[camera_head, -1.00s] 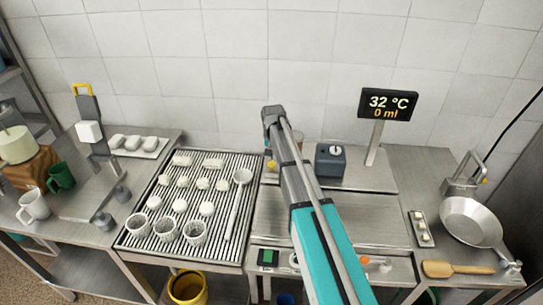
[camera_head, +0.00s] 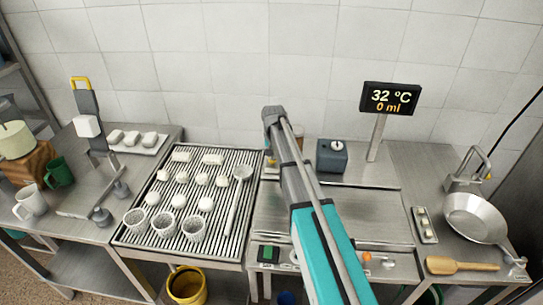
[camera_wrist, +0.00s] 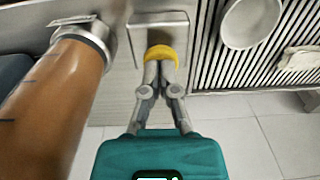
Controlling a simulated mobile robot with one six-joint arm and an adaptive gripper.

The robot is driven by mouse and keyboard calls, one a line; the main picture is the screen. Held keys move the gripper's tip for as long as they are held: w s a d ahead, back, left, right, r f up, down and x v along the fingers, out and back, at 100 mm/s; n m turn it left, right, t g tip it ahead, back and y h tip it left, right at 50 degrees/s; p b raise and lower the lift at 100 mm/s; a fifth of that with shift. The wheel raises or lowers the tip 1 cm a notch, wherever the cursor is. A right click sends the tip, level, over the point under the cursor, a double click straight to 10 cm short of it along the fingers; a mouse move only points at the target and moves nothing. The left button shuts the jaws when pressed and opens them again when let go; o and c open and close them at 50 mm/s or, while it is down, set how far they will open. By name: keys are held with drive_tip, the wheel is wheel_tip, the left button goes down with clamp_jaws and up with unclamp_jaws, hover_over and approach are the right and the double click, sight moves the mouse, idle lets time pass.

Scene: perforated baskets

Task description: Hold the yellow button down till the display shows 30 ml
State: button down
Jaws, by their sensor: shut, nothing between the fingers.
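The yellow button (camera_wrist: 162,51) is a round knob on a grey metal plate in the wrist view. My gripper (camera_wrist: 160,62) is shut and empty, with its fingertips together right at the button's lower edge. They overlap it in the picture; I cannot tell whether they press it. The display (camera_head: 390,99) stands on a post at the back right in the head view and reads 32 °C and 0 ml. In the head view my arm hides most of the gripper.
A brown-filled cylinder with marks (camera_wrist: 62,100) stands close left of my gripper in the wrist view. A slatted rack (camera_head: 222,232) with cups and white pieces lies left of my arm. A blue-grey box (camera_head: 332,157) stands right of it.

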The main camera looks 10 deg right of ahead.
drive_tip(key=shift+f+b, duration=0.6)
drive_tip(key=shift+f, duration=0.1)
drive_tip(key=shift+s+f+b, duration=0.2)
drive_tip(key=shift+b, duration=0.1)
drive_tip(key=shift+s, duration=0.1)
idle(6.9)
